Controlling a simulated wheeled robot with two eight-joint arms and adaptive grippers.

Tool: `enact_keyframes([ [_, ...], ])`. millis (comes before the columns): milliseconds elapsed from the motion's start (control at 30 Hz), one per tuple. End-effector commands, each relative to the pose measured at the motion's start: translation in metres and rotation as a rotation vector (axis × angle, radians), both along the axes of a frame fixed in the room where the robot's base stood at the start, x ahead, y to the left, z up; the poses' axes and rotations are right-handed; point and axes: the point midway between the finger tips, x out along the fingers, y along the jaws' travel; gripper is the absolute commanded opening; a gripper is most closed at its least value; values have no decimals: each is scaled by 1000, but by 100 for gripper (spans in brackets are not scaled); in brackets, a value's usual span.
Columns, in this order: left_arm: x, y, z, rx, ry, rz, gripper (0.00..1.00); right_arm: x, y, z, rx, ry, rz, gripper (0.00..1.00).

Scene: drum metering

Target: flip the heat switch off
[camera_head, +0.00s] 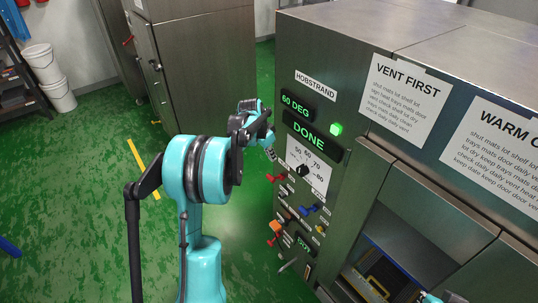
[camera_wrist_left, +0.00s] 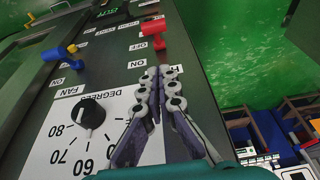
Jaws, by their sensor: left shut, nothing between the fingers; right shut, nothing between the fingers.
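A red-handled switch (camera_wrist_left: 153,27) sits on the steel panel in the left wrist view. ON and OFF labels are near it, and a label beginning with H is partly hidden by my fingers. In the head view a red switch (camera_head: 277,178) sits left of the dial. My left gripper (camera_head: 270,152) is shut and empty in front of the panel, just above that switch. In the wrist view its closed fingertips (camera_wrist_left: 158,72) point toward the red switch, apparently apart from it. Only a small part of my right gripper (camera_head: 453,297) shows at the bottom edge.
The degrees dial (camera_head: 303,170) is right beside the left gripper. A blue switch (camera_head: 310,209), labelled FAN in the wrist view, and other coloured switches sit lower on the panel. The display (camera_head: 308,137) reads DONE beside a lit green lamp (camera_head: 336,129). Green floor left of the machine is open.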

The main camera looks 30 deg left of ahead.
Motion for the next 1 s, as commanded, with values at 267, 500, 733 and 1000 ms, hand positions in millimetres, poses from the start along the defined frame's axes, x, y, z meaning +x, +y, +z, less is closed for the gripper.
enact_keyframes([
  [267, 12, -5, -58, 0, 0, 0, 0, 0, 0, -18, 0, 0, 0, 0],
  [500, 0, 0, -80, 0, 0, 0, 0, 0, 0, -25, 0, 0, 0, 0],
  [733, -2, 1, -83, 0, 0, 0, 0, 0, 0, -26, 0, 0, 0, 0],
  [1000, -2, 1, -83, 0, 0, -1, 0, 0, 0, -26, 0, 0, 0, 0],
])
